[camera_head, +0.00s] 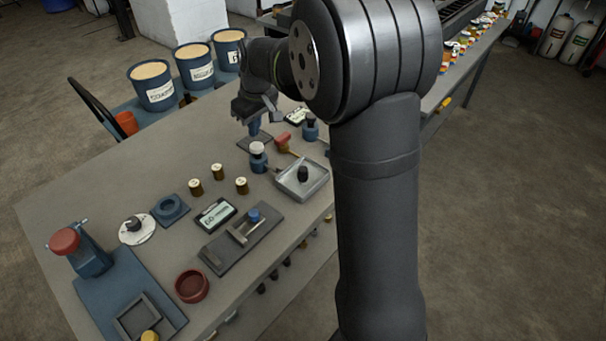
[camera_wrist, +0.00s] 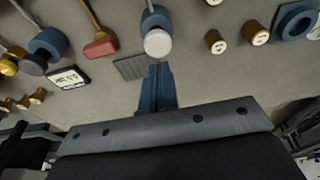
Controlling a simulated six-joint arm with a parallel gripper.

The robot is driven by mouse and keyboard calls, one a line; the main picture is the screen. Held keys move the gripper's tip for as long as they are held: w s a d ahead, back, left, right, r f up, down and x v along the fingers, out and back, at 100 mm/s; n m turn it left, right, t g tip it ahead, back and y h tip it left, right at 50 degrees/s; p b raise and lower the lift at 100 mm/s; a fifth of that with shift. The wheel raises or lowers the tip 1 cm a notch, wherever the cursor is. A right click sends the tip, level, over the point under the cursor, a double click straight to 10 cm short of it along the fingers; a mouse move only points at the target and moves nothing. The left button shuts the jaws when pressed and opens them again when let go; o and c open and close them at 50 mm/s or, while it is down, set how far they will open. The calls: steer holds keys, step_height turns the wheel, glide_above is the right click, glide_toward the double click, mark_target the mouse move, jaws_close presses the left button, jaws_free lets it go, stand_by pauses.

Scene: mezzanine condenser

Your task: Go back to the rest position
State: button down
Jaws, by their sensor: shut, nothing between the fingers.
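My gripper (camera_head: 254,127) hangs over the far part of the grey workbench (camera_head: 110,190) in the head view, near a dark ribbed pad. Its blue fingers (camera_wrist: 156,88) show in the wrist view, shut together with nothing between them. Their tips point toward the dark ribbed pad (camera_wrist: 130,67). I cannot tell the exact height above the bench. My arm covers the right part of the bench in the head view.
Near my gripper are a blue-based piece with a white top (camera_head: 257,157), a red-headed tool (camera_head: 283,142) and a grey tray (camera_head: 302,193). Blue drums (camera_head: 153,88) stand beyond.

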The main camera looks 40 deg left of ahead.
mark_target(255, 144)
stand_by(0.5)
steer(key=shift+f, duration=1.75)
